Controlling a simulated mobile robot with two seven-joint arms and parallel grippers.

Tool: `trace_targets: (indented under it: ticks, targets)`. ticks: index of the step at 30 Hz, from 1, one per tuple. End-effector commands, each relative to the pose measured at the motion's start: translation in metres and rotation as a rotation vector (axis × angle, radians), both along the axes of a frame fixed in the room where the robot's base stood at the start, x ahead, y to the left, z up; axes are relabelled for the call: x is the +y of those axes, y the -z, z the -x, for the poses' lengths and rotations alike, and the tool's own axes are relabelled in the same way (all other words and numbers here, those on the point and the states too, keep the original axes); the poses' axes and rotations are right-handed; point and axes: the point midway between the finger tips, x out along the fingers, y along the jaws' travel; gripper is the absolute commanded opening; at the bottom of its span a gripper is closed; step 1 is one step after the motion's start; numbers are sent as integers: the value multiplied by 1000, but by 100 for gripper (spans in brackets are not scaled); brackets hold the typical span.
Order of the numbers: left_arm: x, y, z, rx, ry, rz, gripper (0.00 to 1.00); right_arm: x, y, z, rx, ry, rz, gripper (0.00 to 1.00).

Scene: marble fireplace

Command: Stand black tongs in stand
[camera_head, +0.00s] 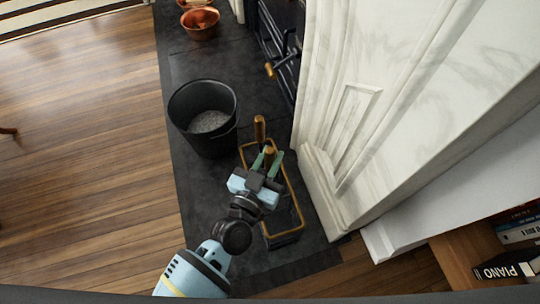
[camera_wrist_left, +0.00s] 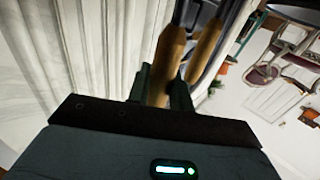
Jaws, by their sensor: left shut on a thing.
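My left gripper (camera_head: 268,160) is over the stand and shut on a tan, brass-coloured handle (camera_head: 269,152), which I take as the black tongs. In the left wrist view the handle (camera_wrist_left: 164,62) sits between the fingers (camera_wrist_left: 160,92), with dark metal beyond it. A second similar handle (camera_wrist_left: 206,48) runs close beside it; I cannot tell whether it belongs to the tongs or another tool. In the head view a handle (camera_head: 259,125) shows just behind the gripper. The stand (camera_head: 296,207) has a brass rectangular frame on the dark hearth. The tongs' lower end is hidden. My right gripper is not in view.
A black bucket (camera_head: 177,108) with grey ash stands left of the stand. Copper bowls (camera_head: 201,24) lie at the back. The white marble fireplace (camera_head: 345,130) rises close on the right. Books (camera_head: 508,268) are at lower right.

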Motion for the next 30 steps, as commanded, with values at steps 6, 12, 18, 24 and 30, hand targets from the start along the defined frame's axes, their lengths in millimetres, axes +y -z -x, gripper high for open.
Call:
trace_targets:
  ticks: [6, 12, 18, 24, 30]
  targets:
    - [0, -2, -1, -4, -1, 2, 0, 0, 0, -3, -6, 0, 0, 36]
    - [0, -2, -1, -3, -1, 1, 38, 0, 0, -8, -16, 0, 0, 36]
    - [0, -1, 0, 0, 0, 1, 47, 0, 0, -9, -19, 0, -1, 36]
    - [1, 1, 1, 3, 0, -1, 47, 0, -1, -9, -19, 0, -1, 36]
    - [3, 0, 4, 2, -1, 0, 47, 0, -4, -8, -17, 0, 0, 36]
